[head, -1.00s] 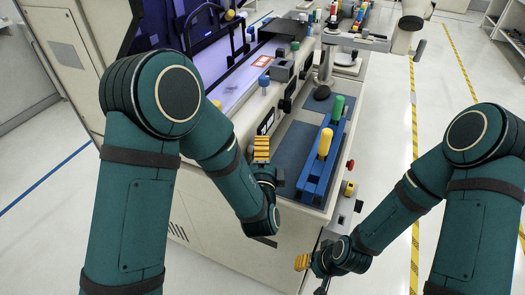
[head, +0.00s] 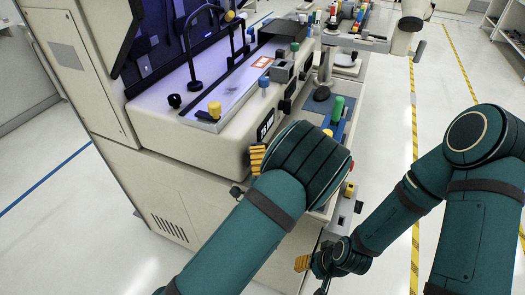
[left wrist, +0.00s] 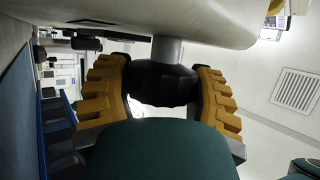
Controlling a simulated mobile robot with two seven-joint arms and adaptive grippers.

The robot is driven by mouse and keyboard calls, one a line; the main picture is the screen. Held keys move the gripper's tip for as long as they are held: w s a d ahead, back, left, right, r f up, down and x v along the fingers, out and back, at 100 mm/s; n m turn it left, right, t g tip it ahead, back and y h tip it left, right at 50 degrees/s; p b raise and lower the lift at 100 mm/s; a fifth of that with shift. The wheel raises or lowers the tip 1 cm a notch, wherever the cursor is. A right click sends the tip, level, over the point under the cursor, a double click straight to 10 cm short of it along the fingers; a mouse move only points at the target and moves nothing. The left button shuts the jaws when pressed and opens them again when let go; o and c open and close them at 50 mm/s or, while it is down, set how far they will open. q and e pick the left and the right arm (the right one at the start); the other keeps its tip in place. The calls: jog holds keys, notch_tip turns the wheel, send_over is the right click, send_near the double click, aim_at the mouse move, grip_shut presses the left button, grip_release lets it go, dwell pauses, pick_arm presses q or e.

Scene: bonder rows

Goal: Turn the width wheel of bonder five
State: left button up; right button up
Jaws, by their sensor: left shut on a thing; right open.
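The bonder (head: 185,125) is a cream machine with a lit bay, left of centre in the head view. A black ribbed wheel (left wrist: 163,84) on a short pale shaft sits under its body in the left wrist view. My left gripper (left wrist: 163,72) has its yellow fingers on both sides of this wheel and is shut on it. In the head view, yellow fingers of my left gripper (head: 257,159) show at the bonder's front side; my arm hides the wheel there. My right gripper (head: 302,263) is open and empty, low beside the bonder.
A blue rail (head: 340,128) with a green peg (head: 337,108) is partly behind my left arm. A small dark knob (head: 236,191) shows on the bonder's front. The floor (head: 70,235) at left is clear. Yellow-black tape (head: 414,150) marks the aisle at right.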

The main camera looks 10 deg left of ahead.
dwell(0.4)
pick_arm(q)
jog(key=o, duration=1.2)
jog(key=shift+a, duration=0.1)
jog(key=shift+s, duration=0.1)
jog(key=shift+s+f, duration=0.25)
jog(key=shift+f, duration=0.05)
jog(key=v, duration=0.2)
jog(key=shift+s+d+f, duration=0.15)
jog(key=shift+s+d, duration=0.05)
jog(key=shift+s, duration=0.05)
jog(key=s+d, duration=0.2)
jog(key=s, duration=0.9)
jog(key=shift+s, duration=0.25)
